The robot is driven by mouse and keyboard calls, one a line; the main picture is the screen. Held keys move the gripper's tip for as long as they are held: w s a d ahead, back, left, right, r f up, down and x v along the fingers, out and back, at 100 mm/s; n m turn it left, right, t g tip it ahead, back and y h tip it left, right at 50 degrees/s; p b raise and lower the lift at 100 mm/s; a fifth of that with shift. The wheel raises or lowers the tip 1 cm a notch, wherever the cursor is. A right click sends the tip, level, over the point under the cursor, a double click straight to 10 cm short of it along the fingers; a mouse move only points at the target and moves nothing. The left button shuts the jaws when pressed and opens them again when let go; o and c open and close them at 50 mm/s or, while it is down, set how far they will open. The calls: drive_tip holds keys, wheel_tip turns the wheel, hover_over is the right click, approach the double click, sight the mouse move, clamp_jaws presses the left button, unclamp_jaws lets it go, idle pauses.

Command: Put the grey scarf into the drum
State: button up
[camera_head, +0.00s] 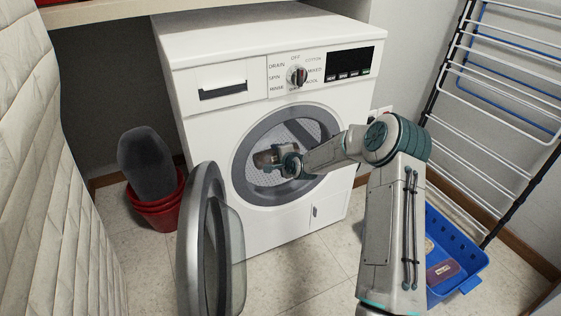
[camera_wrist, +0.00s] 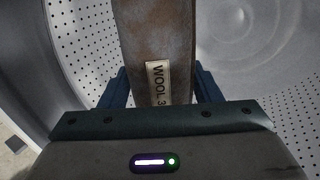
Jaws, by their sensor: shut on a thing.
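The washing machine's drum (camera_head: 310,130) is open, with a perforated metal wall that also shows in the wrist view (camera_wrist: 85,45). My gripper (camera_head: 290,163) reaches through the round opening. In the wrist view its blue fingers (camera_wrist: 160,88) are shut on the grey scarf (camera_wrist: 155,35), a folded grey-brown piece with a label reading "WOOL 3" and more that is cut off. The scarf also shows at the drum's mouth in the head view (camera_head: 266,158). It hangs between the fingers inside the drum; whether it touches the drum wall cannot be told.
The round door (camera_head: 205,240) stands open at the front left. A red bucket (camera_head: 158,210) with a dark grey thing (camera_head: 146,163) stands left of the machine. A blue basket (camera_head: 465,265) and a drying rack (camera_head: 490,130) are at the right. A quilted white surface (camera_head: 40,190) fills the left edge.

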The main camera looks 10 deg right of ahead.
drive_tip(key=o, duration=1.1)
drive_tip(key=s+d+r+p, duration=0.1)
drive_tip(key=s+d, duration=0.1)
drive_tip(key=s, duration=0.4)
drive_tip(key=s+d+r+p, duration=0.1)
drive_tip(key=s+d+p, duration=0.1)
drive_tip(key=s, duration=0.4)
drive_tip(key=s+d+r+p, duration=0.1)
drive_tip(key=s+d+p, duration=0.1)
drive_tip(key=s, duration=0.5)
drive_tip(key=shift+d, duration=0.1)
